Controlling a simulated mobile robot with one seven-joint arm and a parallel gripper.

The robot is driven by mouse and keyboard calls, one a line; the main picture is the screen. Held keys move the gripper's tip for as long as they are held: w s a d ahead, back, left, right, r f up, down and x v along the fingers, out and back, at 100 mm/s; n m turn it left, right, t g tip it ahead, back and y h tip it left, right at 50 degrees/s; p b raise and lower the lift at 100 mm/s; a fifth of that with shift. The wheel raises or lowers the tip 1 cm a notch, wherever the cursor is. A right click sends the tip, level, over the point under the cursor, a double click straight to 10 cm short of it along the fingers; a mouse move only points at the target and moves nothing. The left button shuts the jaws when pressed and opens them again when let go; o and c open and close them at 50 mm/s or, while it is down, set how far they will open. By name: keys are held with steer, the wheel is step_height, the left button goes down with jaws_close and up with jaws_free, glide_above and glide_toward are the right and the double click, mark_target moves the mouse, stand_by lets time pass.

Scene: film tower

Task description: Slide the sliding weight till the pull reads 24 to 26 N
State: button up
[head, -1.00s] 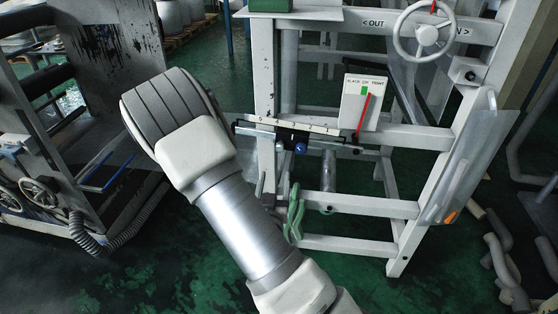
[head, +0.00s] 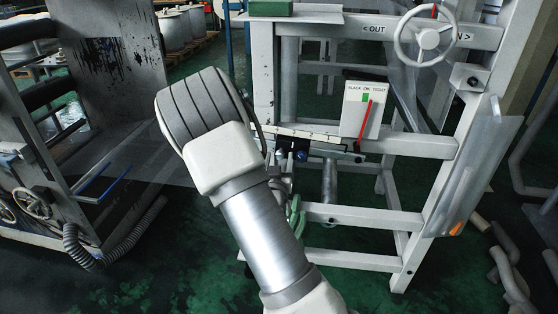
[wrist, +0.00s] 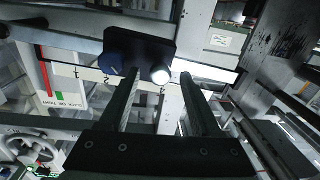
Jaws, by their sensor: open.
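The sliding weight (wrist: 140,45) is a dark block on the scale beam (wrist: 88,72) in the wrist view; its blue knob (head: 301,155) shows in the head view beneath the beam (head: 318,135). My gripper (wrist: 160,74) is open and empty, its two fingers pointing at the weight. The left finger overlaps the weight's lower edge in the picture; I cannot tell if they touch. A round light end (wrist: 160,74) shows between the fingertips. The gauge (head: 364,107) reads SLACK OK TIGHT; its red pointer tip is just right of the green mark. In the head view my arm hides the gripper.
The white frame (head: 263,75) carries the beam, with a handwheel (head: 424,38) marked OUT and IN at top right. Green hoses (head: 297,215) hang below the beam. A dark machine (head: 100,55) stands at left. Clear green floor (head: 170,270) lies in front.

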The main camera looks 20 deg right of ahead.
jaws_close()
steer(key=shift+a, duration=0.1)
stand_by(1.3)
